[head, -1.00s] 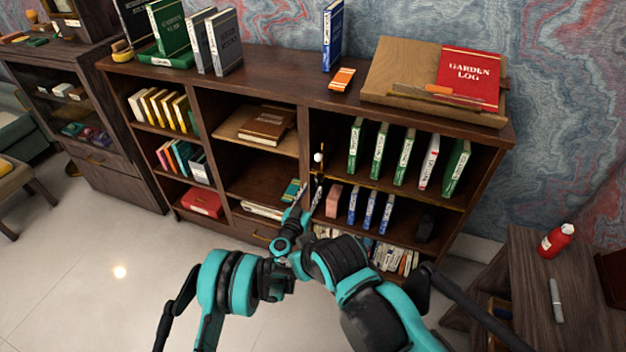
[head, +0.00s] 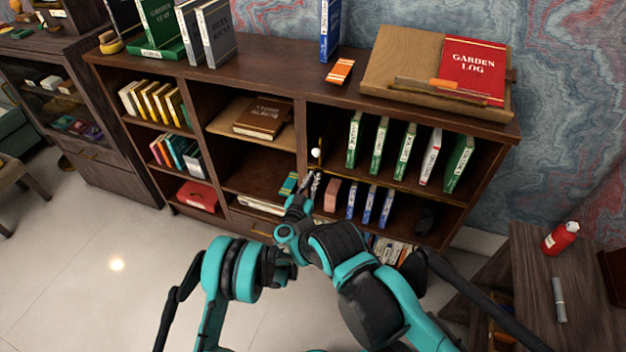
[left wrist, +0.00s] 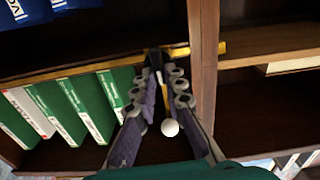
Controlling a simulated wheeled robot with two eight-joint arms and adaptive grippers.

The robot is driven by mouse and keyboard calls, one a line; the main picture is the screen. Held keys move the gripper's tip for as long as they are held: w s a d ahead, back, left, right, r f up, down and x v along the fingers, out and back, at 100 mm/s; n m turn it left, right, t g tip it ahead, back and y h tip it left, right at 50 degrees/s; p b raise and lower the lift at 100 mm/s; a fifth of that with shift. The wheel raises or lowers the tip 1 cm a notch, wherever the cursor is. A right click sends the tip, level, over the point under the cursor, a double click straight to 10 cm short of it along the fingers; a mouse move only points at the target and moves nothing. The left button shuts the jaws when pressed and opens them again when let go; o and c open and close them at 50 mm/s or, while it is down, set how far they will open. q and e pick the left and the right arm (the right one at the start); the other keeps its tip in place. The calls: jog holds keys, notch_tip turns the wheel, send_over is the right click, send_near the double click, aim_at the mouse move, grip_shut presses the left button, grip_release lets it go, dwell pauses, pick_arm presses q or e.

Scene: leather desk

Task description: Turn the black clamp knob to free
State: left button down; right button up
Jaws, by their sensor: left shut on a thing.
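My left gripper (head: 311,182) reaches into the bookcase by the upright between the middle and right bays. In the left wrist view, its two fingers (left wrist: 164,68) stretch towards a small black clamp knob (left wrist: 153,57) beside a brass rail (left wrist: 100,68). The fingers are close together and shut on the knob, which they partly hide. In the head view the knob is too small and covered to make out. A white ball (left wrist: 170,128) shows near the fingers, and also in the head view (head: 315,152).
Green and white books (head: 405,152) stand right of the gripper, with blue books (head: 368,204) below. The wooden upright (left wrist: 204,75) is close beside the fingers. A brown book (head: 263,118) lies in the middle bay. A wooden stand (head: 385,65) and a red book (head: 473,70) are on top.

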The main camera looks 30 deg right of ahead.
pick_arm(q)
jog(key=shift+n, duration=0.3)
jog(key=shift+w+a+f+n, duration=0.15)
jog(key=shift+f+n, duration=0.05)
jog(key=shift+n, duration=2.65)
jog(key=shift+w+a+f+n, duration=0.1)
jog(key=shift+f+n, duration=0.05)
jog(key=shift+n, duration=2.75)
jog(key=shift+w+a+f+n, duration=0.15)
jog(key=shift+f+n, duration=0.05)
jog(key=shift+n, duration=2.65)
jog(key=c, duration=1.6)
grip_release()
